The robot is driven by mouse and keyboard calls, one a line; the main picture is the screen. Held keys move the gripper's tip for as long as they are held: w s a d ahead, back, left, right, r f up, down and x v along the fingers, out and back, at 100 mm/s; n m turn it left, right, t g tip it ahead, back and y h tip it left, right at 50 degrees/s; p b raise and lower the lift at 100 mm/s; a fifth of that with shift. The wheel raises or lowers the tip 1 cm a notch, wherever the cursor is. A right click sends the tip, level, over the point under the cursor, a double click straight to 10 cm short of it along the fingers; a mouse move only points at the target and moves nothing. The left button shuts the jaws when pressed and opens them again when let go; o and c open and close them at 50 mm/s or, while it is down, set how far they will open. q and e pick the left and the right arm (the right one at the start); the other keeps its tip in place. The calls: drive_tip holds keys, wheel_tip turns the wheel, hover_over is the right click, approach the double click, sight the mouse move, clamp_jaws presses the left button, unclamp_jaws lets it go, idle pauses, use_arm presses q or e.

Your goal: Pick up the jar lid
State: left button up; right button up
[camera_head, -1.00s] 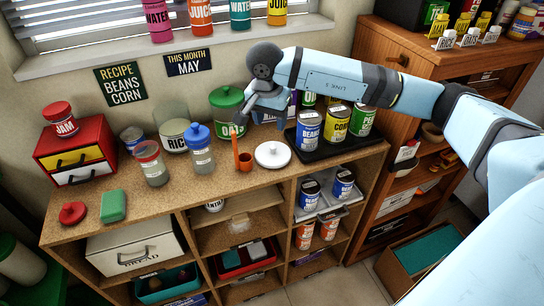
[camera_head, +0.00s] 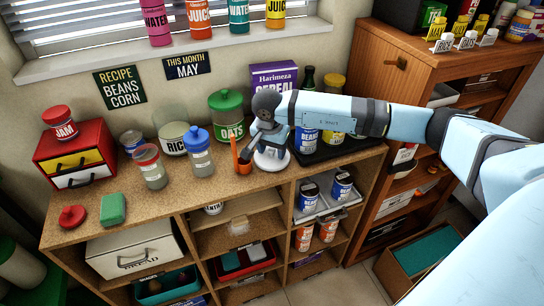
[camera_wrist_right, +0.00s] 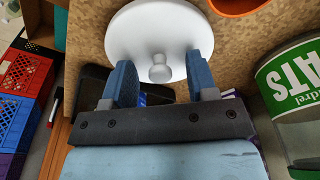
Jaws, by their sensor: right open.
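The white round jar lid (camera_head: 272,165) with a knob lies on the wooden counter. In the right wrist view the lid (camera_wrist_right: 160,30) shows its knob between my fingers, with gaps on both sides. My right gripper (camera_wrist_right: 163,75) is open and empty around the knob. In the head view the right gripper (camera_head: 252,152) is over the lid and partly hides it. My left gripper is not in view. The rice jar (camera_head: 172,138) stands to the left, seemingly without a lid.
An orange cup (camera_head: 243,168) stands just left of the lid. The green-lidded oats jar (camera_head: 228,122) is behind, and a dark tray of cans (camera_head: 318,150) is to the right. A red lid (camera_head: 72,215) lies far left. The counter's front edge is close.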

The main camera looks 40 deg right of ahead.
clamp_jaws()
drive_tip(key=shift+r, duration=0.15)
